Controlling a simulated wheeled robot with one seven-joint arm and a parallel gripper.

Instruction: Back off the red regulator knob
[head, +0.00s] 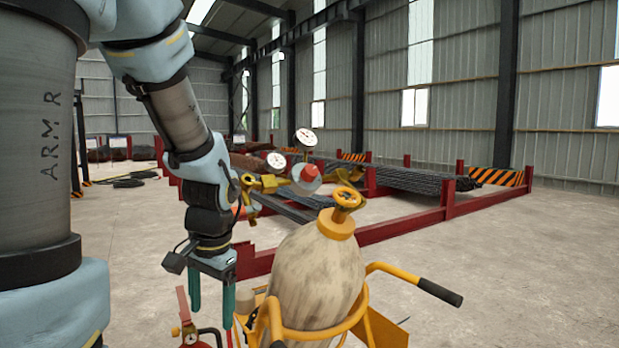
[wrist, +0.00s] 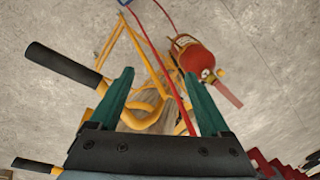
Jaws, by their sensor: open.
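The red regulator knob (head: 307,174) shows in the head view, on a brass regulator (head: 262,184) with two white dial gauges, a left one (head: 276,160) and an upper one (head: 306,137). The regulator is by the top of a worn beige gas cylinder (head: 318,278) with a yellow valve handwheel (head: 348,198). My gripper (head: 212,308) hangs pointing down, left of the cylinder and below the knob, apart from it. Its green fingers are spread and empty, also in the wrist view (wrist: 160,76). The knob does not show in the wrist view.
A yellow trolley (head: 388,329) with black-gripped handles (head: 438,291) carries the cylinder. A red fire extinguisher (wrist: 192,56) and a red hose (wrist: 158,58) are below my gripper. Red racks of rebar (head: 395,177) stand behind. The concrete floor at right is clear.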

